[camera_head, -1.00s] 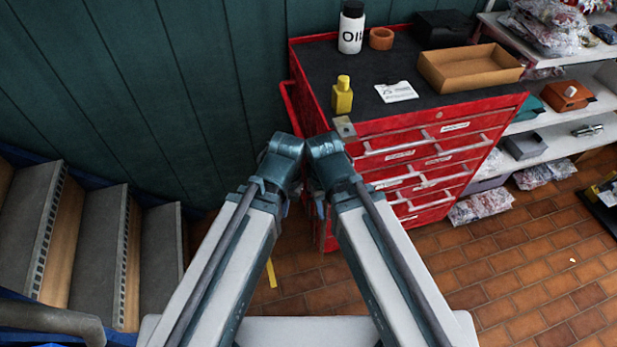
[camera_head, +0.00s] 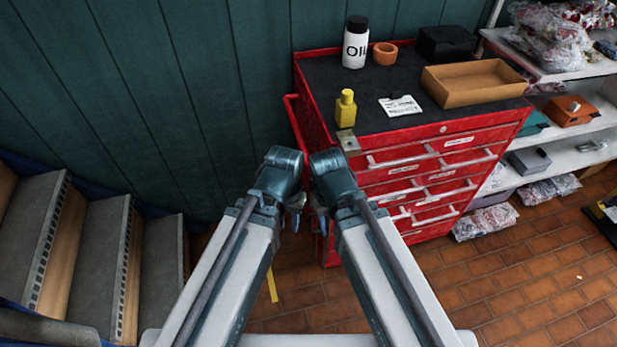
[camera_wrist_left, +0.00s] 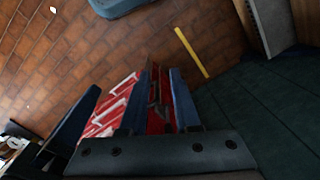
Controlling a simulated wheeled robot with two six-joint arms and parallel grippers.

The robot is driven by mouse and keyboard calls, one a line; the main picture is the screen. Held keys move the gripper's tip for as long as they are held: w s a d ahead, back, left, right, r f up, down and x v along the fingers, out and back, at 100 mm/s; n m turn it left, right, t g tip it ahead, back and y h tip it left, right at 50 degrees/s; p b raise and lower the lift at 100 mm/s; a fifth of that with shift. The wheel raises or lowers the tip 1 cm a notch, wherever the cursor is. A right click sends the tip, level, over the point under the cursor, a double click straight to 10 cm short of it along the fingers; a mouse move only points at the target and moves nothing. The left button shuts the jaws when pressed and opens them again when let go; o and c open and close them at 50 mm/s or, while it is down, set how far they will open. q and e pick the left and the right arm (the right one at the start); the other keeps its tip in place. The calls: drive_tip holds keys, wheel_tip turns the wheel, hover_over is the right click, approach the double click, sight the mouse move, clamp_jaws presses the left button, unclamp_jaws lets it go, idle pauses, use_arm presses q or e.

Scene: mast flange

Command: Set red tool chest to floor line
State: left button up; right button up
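The red tool chest (camera_head: 440,185) stands upright on the brick floor against the green wall, with several drawers facing right and forward. A red bar handle (camera_head: 293,118) runs along its left side. A yellow floor line (camera_head: 271,285) lies left of its base, partly hidden by my left arm; it also shows in the left wrist view (camera_wrist_left: 193,52). My left gripper (camera_head: 298,212) is near the chest's left front corner. In its wrist view (camera_wrist_left: 159,100) the fingers are apart, with red chest beyond. My right gripper (camera_head: 318,212) is beside it, its fingers mostly hidden.
An oil bottle (camera_head: 355,42), yellow bottle (camera_head: 345,108), orange ring (camera_head: 385,53), black box (camera_head: 446,43), open cardboard tray (camera_head: 474,82) and card (camera_head: 400,106) rest on the chest. Stairs (camera_head: 90,250) stand at left, shelves (camera_head: 575,155) at right.

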use_arm(q)
drive_tip(key=o, duration=0.4)
drive_tip(key=w+f+h+b, duration=0.1)
drive_tip(key=w+d+f+n+h+b, duration=0.1)
drive_tip(key=f+b, duration=0.1)
drive_tip(key=w+f+h+b, duration=0.1)
drive_tip(key=w, duration=0.1)
drive_tip(key=shift+d+f+n+t+h+b, duration=0.3)
drive_tip(key=shift+d+f+n+h, duration=0.05)
drive_tip(key=shift+n+h, duration=0.05)
drive_tip(key=shift+c, duration=0.2)
drive_tip(key=n+t+h+b, duration=0.8)
drive_tip(key=t+h+b, duration=0.1)
drive_tip(key=t+b, duration=0.15)
approach(302, 148)
drive_tip(key=shift+g, duration=0.45)
drive_tip(key=b+x, duration=0.1)
drive_tip(key=x, duration=0.2)
drive_tip(key=b+x, duration=0.1)
drive_tip(key=x, duration=0.3)
drive_tip(key=w+a+b+x, duration=0.1)
drive_tip(key=x, duration=0.3)
drive_tip(key=shift+w+f, duration=0.1)
drive_tip(key=shift+f, duration=0.1)
clamp_jaws()
